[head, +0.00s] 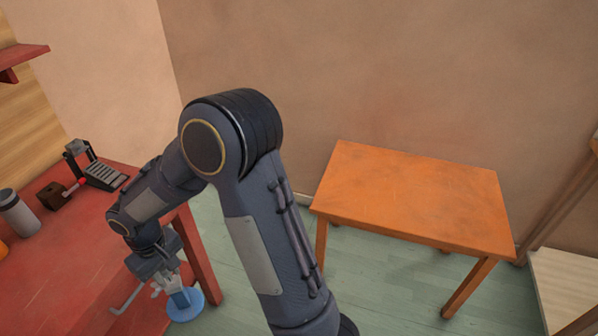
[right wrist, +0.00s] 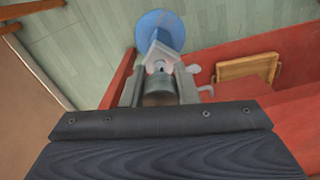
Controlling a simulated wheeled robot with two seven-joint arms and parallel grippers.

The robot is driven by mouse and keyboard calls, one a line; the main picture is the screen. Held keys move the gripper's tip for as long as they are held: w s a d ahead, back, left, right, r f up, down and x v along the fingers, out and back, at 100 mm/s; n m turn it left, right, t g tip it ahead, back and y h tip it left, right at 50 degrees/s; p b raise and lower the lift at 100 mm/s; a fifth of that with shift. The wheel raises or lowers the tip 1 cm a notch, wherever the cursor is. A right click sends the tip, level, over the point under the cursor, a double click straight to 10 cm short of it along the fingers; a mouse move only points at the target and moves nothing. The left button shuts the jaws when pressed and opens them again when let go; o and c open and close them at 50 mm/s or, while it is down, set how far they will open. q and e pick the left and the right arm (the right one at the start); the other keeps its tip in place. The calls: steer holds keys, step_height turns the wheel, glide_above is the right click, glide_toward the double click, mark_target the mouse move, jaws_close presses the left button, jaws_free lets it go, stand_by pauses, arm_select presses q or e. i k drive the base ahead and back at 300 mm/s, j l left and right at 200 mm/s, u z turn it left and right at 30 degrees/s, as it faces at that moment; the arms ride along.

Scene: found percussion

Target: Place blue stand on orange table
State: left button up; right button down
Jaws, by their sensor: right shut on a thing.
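The blue stand shows a round blue base (head: 187,306) below my right gripper (head: 166,281) in the head view, at the near end of the red table. In the right wrist view its blue disc (right wrist: 170,30) lies just beyond the fingertips, with a pale angular part in front of it. My right gripper (right wrist: 160,80) is shut on the stand's upper part, which the fingers partly hide. The orange table (head: 410,195) stands to the right with a bare top, well away from the gripper. My left gripper is not in view.
The red table (head: 50,280) at left carries a grey canister (head: 18,213), a dark wooden block (head: 51,195) and a black device with a grey ridged plate (head: 104,175). Green floor (head: 235,240) lies between the tables. A pale wooden surface (head: 565,285) is at far right.

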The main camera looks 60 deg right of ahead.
mark_target(426, 196)
steer(key=l+z, duration=0.4)
steer(key=i+l+z, duration=0.15)
steer(key=l+z, duration=0.2)
steer(key=i+l+z, duration=0.2)
steer(key=l+z, duration=0.2)
steer(key=i+l+z, duration=0.2)
steer(key=l+z, duration=0.2)
